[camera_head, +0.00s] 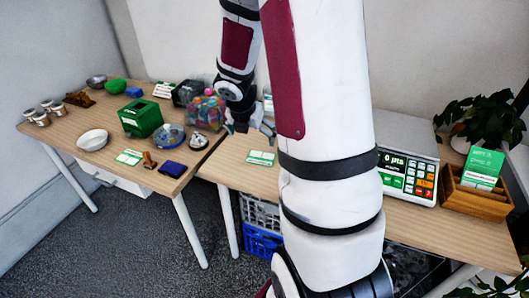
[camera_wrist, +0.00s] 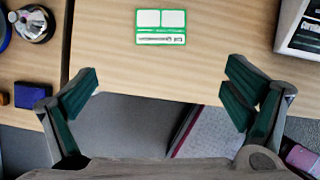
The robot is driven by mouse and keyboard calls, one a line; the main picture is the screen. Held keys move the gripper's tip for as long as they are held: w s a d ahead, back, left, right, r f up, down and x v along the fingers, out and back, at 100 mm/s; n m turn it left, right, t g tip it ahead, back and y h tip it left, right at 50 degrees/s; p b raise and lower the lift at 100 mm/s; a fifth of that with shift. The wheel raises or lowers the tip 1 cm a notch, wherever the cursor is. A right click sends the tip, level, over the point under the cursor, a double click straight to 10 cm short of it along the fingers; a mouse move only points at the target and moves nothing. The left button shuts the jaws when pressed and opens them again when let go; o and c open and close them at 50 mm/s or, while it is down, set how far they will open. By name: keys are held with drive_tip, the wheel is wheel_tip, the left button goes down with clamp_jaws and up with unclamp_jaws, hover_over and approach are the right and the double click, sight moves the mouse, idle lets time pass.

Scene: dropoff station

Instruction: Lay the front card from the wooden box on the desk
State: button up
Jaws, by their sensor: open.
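The wooden box (camera_head: 475,199) stands at the right end of the right desk (camera_head: 445,232). A green card (camera_head: 483,164) stands upright and slightly tilted in it. Another green-and-white card (camera_head: 261,158) lies flat on the desk left of my arm; it also shows at the top middle of the wrist view (camera_wrist: 161,27). My gripper (camera_head: 252,128) is above the desk's left part, near the flat card. In the wrist view my gripper (camera_wrist: 163,92) has its fingers wide apart with nothing between them, over the desk's front edge.
A scale (camera_head: 408,170) stands left of the wooden box, and a potted plant (camera_head: 478,120) behind it. The left table (camera_head: 62,128) holds a green box (camera_head: 140,118), bowls and jars. Blue and white crates (camera_head: 262,240) sit below the right desk. Bare desk surrounds the flat card.

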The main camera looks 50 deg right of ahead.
drive_tip(key=shift+r, duration=0.2)
drive_tip(key=shift+a, duration=0.1)
drive_tip(key=s+a+r+m+p, duration=0.1)
drive_tip(key=s+a+r+m, duration=0.2)
drive_tip(key=a+r+m, duration=0.4)
drive_tip(key=s+a+r+m+p, duration=0.1)
drive_tip(key=s+a+r+m, duration=0.25)
drive_tip(key=r, duration=0.55)
drive_tip(key=s+a+r+m+t+y+p, duration=0.1)
drive_tip(key=s+a+r+m+y, duration=0.1)
drive_tip(key=s+a+m, duration=0.4)
drive_tip(key=s+a+r+m+t+y+p, duration=0.1)
drive_tip(key=s+a+r+m+y, duration=0.1)
drive_tip(key=s+a+r+m, duration=0.3)
drive_tip(key=s+a+m, duration=0.2)
drive_tip(key=s+a, duration=0.2)
drive_tip(key=s, duration=0.1)
drive_tip(key=shift+a+r+p, duration=0.2)
drive_tip(key=shift+a+p, duration=0.1)
